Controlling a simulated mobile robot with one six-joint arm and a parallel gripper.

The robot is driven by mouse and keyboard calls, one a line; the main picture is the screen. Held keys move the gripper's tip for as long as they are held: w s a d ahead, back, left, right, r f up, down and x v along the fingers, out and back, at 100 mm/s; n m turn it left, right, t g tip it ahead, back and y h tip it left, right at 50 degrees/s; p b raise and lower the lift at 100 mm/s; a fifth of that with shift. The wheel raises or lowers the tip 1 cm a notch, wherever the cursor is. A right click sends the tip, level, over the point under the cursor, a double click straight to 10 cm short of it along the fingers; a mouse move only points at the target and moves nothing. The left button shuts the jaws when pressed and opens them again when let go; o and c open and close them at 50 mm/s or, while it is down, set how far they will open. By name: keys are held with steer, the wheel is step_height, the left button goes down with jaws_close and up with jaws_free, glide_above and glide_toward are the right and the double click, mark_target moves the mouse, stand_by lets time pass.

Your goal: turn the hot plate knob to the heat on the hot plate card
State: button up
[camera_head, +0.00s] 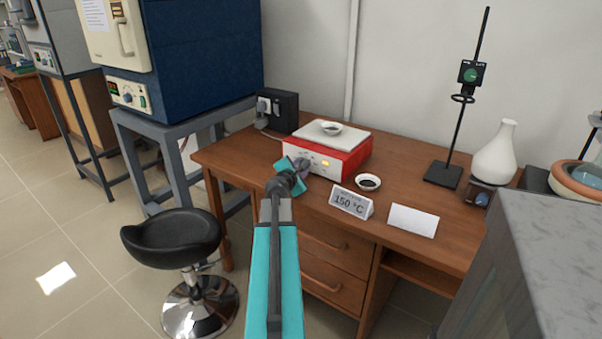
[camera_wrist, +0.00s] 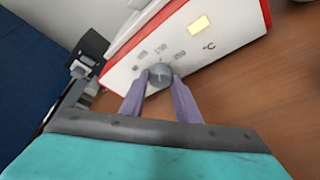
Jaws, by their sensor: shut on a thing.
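The red and white hot plate (camera_head: 340,158) stands on the wooden desk with a small white dish (camera_head: 331,128) on its top. Its front panel (camera_wrist: 205,52) fills the upper part of the wrist view, with a lit yellow display (camera_wrist: 200,25) and printed marks around the knob. The round grey knob (camera_wrist: 159,76) is between the two fingers of my gripper (camera_wrist: 158,84), which is shut on it. In the head view my gripper (camera_head: 300,167) is at the panel's left part and hides the knob. The hot plate card (camera_head: 351,202) reads 150 °C.
A second dish (camera_head: 368,182) with dark contents and a blank white card (camera_head: 413,220) are on the desk (camera_head: 410,167). A stand (camera_head: 443,174) and white flask (camera_head: 495,155) are at the right. A black stool (camera_head: 172,238) stands in front.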

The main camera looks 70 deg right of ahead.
steer(key=shift+s, duration=0.1)
stand_by(0.3)
steer(key=o, duration=1)
steer(key=shift+o, duration=0.2)
steer(key=shift+a, duration=0.1)
